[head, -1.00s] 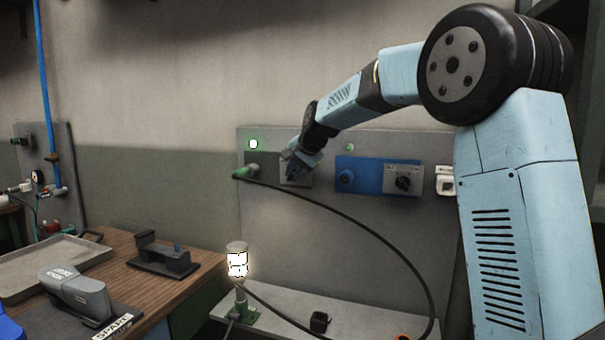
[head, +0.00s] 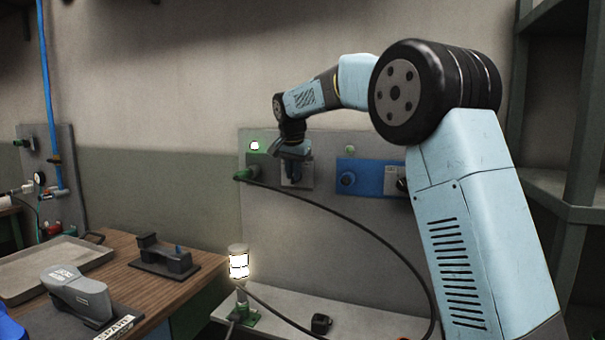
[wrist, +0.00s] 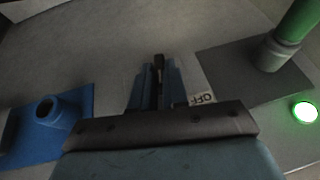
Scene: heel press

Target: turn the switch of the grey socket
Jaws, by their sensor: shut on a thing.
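The grey socket (head: 247,172) is on the upright panel in the head view, with a green plug and black cable in it. The plug (wrist: 292,32) also shows at upper right in the wrist view. Its switch plate (head: 305,178) is just right of the socket, mostly covered by my gripper (head: 294,178). In the wrist view my gripper (wrist: 157,85) is shut on a narrow dark handle, the switch (wrist: 158,64). An OFF label (wrist: 203,98) shows beside the fingers. How far the switch is turned is hard to tell.
A green lamp (head: 254,146) glows above the grey socket, and a beacon (head: 239,264) is lit below. A blue socket (head: 348,178) with its own switch is to the right. The black cable loops across the panel. A workbench (head: 150,290) stands at left.

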